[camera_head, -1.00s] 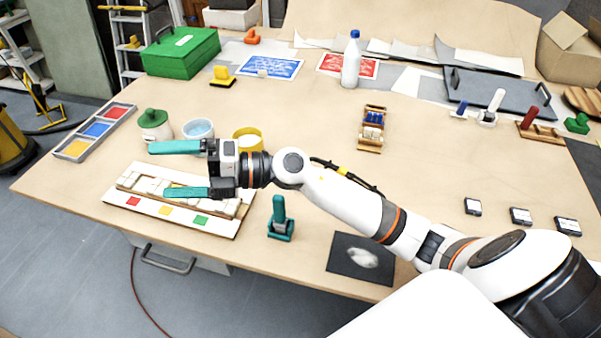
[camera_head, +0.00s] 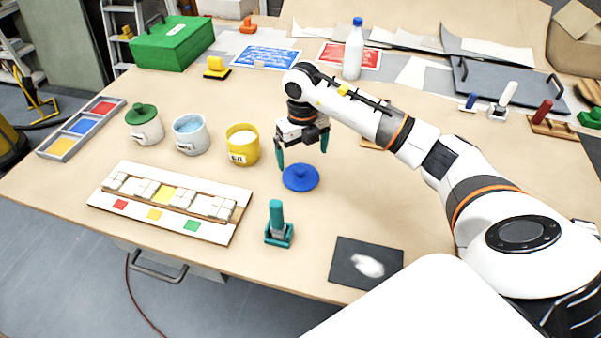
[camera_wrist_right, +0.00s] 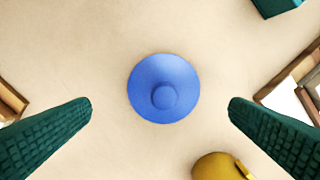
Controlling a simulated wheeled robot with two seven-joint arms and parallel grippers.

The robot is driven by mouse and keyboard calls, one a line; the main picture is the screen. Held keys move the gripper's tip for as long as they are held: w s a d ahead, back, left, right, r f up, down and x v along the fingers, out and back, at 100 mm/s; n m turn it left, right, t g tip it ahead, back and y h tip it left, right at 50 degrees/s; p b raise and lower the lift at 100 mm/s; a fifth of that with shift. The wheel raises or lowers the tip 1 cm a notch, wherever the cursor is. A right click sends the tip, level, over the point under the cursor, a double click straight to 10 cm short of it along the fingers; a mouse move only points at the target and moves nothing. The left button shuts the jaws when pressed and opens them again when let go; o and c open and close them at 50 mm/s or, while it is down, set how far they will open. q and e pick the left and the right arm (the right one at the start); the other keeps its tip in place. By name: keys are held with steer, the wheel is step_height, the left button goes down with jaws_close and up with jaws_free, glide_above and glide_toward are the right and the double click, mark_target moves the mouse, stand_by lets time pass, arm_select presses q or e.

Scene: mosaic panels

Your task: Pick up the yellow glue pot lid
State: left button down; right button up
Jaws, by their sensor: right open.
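A round blue lid (camera_head: 300,178) with a knob lies flat on the table, right of the yellow glue pot (camera_head: 242,150), which stands uncovered with white contents. No yellow lid can be made out. My right gripper (camera_head: 303,152) points down above the blue lid, open and empty. In the right wrist view the blue lid (camera_wrist_right: 164,76) lies between and beyond the open fingers (camera_wrist_right: 160,104), apart from both. The yellow pot (camera_wrist_right: 217,167) shows at the bottom edge there. My left gripper is not in view.
A pale blue pot (camera_head: 190,140) without a lid and a green-lidded pot (camera_head: 145,130) stand left of the yellow pot. A mosaic panel (camera_head: 215,230) lies in front. A teal-handled tool (camera_head: 278,232) stands nearer the front edge. The table right of the lid is fairly clear.

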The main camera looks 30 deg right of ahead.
mark_target(301, 168)
steer(key=shift+f, duration=0.65)
steer(key=f, duration=0.1)
steer(key=f+p, duration=0.1)
steer(key=f, duration=0.1)
steer(key=f+p, duration=0.1)
steer(key=shift+w+a+f, duration=0.1)
steer(key=shift+a+f, duration=0.1)
steer(key=shift+a, duration=0.05)
steer(key=shift+f, duration=0.35)
steer(key=shift+c, duration=0.3)
